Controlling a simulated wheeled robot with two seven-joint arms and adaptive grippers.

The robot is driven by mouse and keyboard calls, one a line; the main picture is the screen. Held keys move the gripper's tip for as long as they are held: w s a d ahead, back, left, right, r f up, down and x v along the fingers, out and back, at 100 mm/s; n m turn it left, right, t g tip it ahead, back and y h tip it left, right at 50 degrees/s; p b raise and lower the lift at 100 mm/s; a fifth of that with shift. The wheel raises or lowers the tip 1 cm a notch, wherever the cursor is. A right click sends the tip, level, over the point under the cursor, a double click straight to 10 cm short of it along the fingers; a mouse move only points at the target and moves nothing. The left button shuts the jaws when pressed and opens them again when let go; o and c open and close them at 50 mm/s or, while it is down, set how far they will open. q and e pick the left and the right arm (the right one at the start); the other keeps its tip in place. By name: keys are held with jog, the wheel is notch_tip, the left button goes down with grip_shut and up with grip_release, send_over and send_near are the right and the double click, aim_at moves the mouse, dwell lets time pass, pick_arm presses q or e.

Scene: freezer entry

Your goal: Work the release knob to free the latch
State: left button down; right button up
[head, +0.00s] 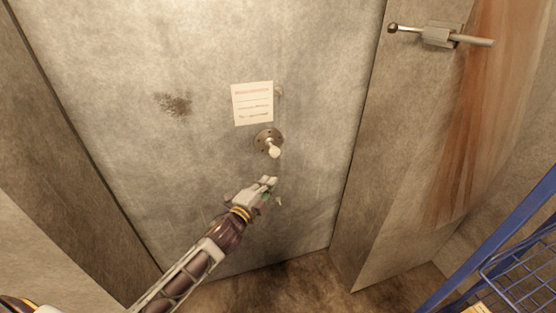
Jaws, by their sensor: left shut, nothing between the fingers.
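The release knob (273,150) is a pale, rounded knob on a round metal base plate (265,138) fixed to the grey metal door (200,60). A latch with a dark ball end and a pale bar (440,36) is mounted on the panel to the right of the door, high up. My left gripper (272,183) is just below the knob, apart from it in the picture. Its fingers are shut and empty. My right gripper is out of view.
A white paper notice (252,103) hangs on the door above the knob. A blue wire rack (505,265) stands at the lower right. A rusty streaked wall (480,110) is at the right. The door surface around the knob is otherwise mostly clear.

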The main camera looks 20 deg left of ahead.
aim_at(273, 148)
pick_arm(q)
jog(key=shift+a+m, duration=0.1)
jog(key=shift+m, duration=0.9)
jog(key=shift+s, duration=0.1)
jog(key=w+p, duration=0.2)
jog(key=w, duration=1.1)
jog(key=shift+a, duration=0.2)
dwell(0.6)
jog(key=shift+w, duration=0.1)
